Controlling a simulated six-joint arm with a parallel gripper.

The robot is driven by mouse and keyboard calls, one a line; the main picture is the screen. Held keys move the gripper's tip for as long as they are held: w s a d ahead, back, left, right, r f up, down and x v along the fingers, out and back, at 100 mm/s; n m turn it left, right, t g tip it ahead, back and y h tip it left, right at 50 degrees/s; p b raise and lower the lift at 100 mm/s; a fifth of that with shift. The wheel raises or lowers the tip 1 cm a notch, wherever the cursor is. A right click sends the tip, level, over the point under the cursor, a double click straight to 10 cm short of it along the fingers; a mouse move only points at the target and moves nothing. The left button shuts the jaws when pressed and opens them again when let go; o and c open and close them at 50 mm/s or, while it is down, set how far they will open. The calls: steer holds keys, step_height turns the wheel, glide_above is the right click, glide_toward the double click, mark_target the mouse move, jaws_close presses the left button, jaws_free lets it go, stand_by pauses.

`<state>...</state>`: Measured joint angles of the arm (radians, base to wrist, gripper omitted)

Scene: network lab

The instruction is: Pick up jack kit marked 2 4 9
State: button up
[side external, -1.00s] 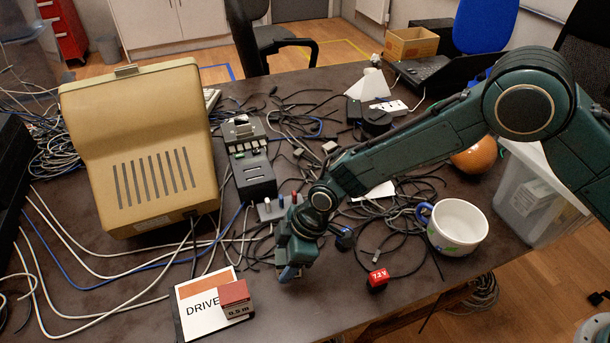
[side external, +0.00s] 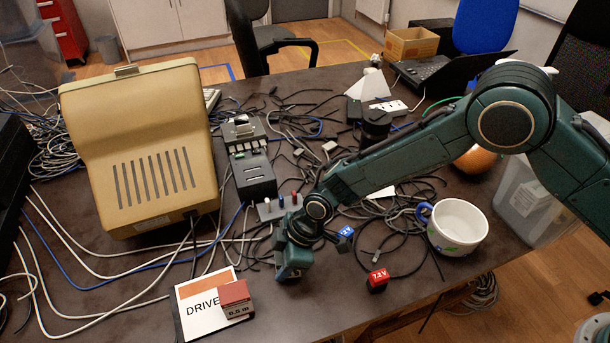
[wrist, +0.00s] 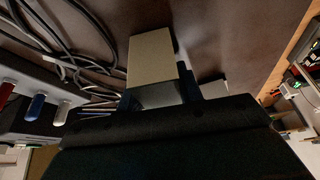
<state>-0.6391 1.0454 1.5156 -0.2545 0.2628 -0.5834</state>
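No marking 2 4 9 is readable in any view. In the wrist view a plain beige-grey block (wrist: 152,55) sits at my fingers, with dark blue finger parts at both sides of its near end; I cannot tell whether they touch it. My gripper (side external: 291,274) points down, low over the table's front middle, in the side view. The block does not show there, hidden by the gripper. I cannot tell whether the fingers are open or shut on it. A small pale piece (wrist: 213,88) shows to the right of the fingers in the wrist view.
A rack with coloured pegs (side external: 278,207) stands behind my gripper. A red-brown block (side external: 236,297) rests on a DRIVE booklet (side external: 197,307) to the left. Cables crowd the table.

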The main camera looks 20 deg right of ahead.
steer(key=shift+c, duration=1.1)
steer(key=shift+r, duration=0.15)
step_height(320, 180, up, 20)
stand_by(0.3)
